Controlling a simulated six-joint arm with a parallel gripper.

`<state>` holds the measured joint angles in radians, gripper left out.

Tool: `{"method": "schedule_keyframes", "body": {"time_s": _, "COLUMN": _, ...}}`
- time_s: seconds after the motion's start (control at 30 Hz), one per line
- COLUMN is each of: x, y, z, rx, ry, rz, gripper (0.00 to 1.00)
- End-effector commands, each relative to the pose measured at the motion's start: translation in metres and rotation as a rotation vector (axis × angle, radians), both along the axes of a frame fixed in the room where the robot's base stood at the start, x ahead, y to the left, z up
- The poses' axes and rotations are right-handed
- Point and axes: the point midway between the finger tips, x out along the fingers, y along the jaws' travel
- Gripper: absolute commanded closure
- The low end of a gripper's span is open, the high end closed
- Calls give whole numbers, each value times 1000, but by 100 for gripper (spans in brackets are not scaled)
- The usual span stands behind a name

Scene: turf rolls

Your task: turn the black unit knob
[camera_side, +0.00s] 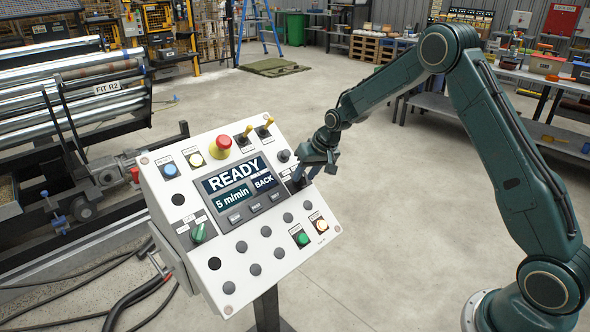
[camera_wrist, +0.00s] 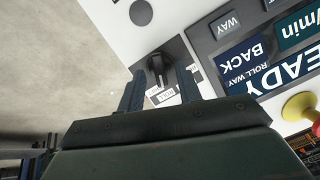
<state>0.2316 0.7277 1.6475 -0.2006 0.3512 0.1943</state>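The black unit knob (camera_wrist: 157,68) sits on a dark plate on the white sloping control panel (camera_side: 175,205). In the wrist view a white label plate lies beside it, partly hidden by my gripper. My gripper (camera_wrist: 160,73) is open, with one blue finger on each side of the knob and a gap showing on both sides. I cannot tell how far the fingertips are from the panel face. In the side view my gripper (camera_side: 311,174) is at the panel's right edge and hides most of the knob.
The panel screen (camera_side: 238,188) reads READY, 5 m/min and BACK. A green knob (camera_side: 198,233) is at the lower left. Free floor lies right of the panel.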

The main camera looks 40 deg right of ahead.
Motion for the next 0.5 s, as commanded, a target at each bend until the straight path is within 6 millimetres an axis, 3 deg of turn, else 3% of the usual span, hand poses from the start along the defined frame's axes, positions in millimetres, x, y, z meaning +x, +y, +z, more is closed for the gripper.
{"method": "schedule_keyframes", "body": {"time_s": 0.5, "x": 5, "y": 1, "z": -10, "rx": 0, "ry": -1, "rz": 0, "gripper": 67}}
